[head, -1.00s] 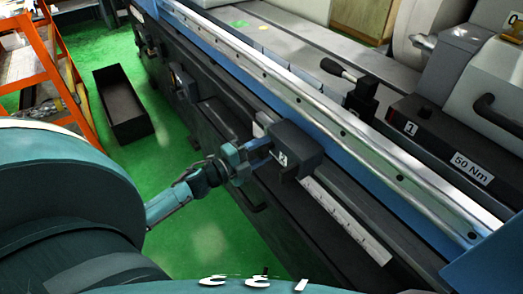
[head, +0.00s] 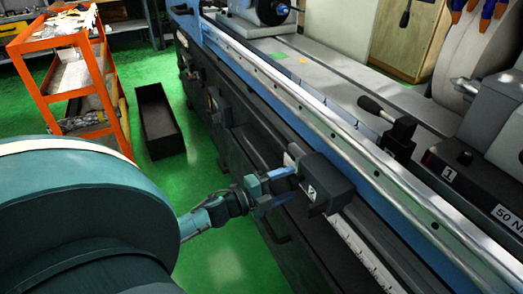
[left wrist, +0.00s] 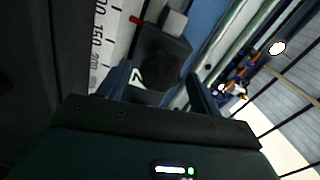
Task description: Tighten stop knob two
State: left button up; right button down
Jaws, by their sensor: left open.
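The black stop block marked 2 (head: 328,180) sits on the rail along the front of the grinder. My left gripper (head: 284,184) is level with its left face, fingers pointing at it. In the left wrist view, the open fingers (left wrist: 160,84) lie either side of a dark round knob (left wrist: 161,69) on the block, and the white 2 shows beside it. I cannot tell whether the fingers touch the knob. In the head view the knob is hidden by the gripper. My right gripper is not in view.
A scale strip (head: 362,252) runs along the rail. A black lever (head: 385,112) and a block marked 1 (head: 450,165) stand on the machine bed. An orange cart (head: 62,85) and an open black bin (head: 158,122) stand on the green floor.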

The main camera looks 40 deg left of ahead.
pick_arm(q)
jog(key=v, duration=1.1)
jog(key=shift+b, duration=0.35)
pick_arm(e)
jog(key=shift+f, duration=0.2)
pick_arm(q)
jog(key=shift+s, duration=0.1)
jog(key=s+d+f+n+g+y+p, duration=0.1)
jog(key=s+d+f+n+g+p, duration=0.1)
jog(key=d+n, duration=0.6)
jog(key=s+d+f+n+g+y+p, duration=0.2)
jog(key=s+d+f+n+g+p, duration=0.1)
jog(key=d+n, duration=0.6)
jog(key=s+d+g, duration=0.1)
jog(key=s+d, duration=0.1)
jog(key=d, duration=0.2)
jog(key=shift+f, duration=0.25)
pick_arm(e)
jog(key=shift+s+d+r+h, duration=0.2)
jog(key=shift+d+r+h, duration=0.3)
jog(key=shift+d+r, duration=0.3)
